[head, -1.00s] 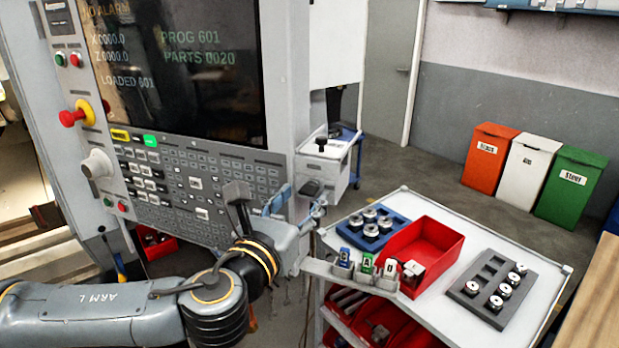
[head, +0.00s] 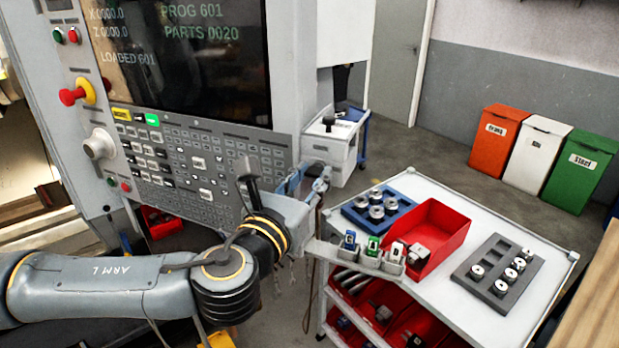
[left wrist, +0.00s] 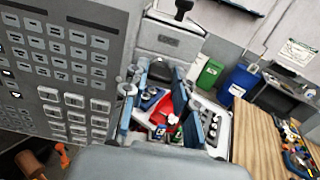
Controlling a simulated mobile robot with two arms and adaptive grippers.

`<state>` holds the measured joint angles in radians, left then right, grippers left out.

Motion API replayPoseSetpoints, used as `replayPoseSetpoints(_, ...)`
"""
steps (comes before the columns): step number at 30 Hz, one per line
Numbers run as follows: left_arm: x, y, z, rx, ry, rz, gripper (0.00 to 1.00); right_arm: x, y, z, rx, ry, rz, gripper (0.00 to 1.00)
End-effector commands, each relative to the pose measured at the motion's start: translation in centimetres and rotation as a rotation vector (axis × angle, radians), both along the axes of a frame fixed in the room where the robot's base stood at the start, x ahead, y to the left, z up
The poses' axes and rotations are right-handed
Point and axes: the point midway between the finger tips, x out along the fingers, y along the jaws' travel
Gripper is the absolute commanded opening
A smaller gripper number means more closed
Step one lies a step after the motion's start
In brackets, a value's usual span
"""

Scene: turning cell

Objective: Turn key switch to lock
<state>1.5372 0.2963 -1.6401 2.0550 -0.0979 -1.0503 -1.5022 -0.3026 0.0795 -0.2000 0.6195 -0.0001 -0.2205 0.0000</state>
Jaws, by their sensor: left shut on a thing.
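The control panel (head: 190,165) stands at the left in the head view, with a screen above its keys. I cannot clearly make out the key switch or its setting. My left gripper (head: 307,184) is just off the panel's lower right edge. It also shows in the left wrist view (left wrist: 158,100), with its two blue-grey fingers pointing away from me. They are shut on a small dark thing (left wrist: 160,70) that is partly hidden and hard to identify. My right gripper is not in view.
A white cart (head: 450,205) at the right carries a red bin (head: 440,232), a blue tray (head: 362,222) and a dark tray (head: 487,292). A red emergency button (head: 68,97) and a round dial (head: 98,146) sit on the panel's left side. Floor shows behind the cart.

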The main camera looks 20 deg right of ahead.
Motion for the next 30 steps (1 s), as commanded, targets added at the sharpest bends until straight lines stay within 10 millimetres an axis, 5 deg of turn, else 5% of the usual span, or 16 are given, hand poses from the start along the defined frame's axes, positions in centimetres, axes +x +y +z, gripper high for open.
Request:
replayPoseSetpoints(11, 0.0, 0.0, -0.5, -0.12, 0.106, 0.001, 0.0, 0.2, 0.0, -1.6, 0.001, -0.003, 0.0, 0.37)
replayPoseSetpoints(30, 0.0, 0.0, -0.5, -0.57, 0.497, 0.0, 0.0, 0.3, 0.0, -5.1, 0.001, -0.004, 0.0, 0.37)
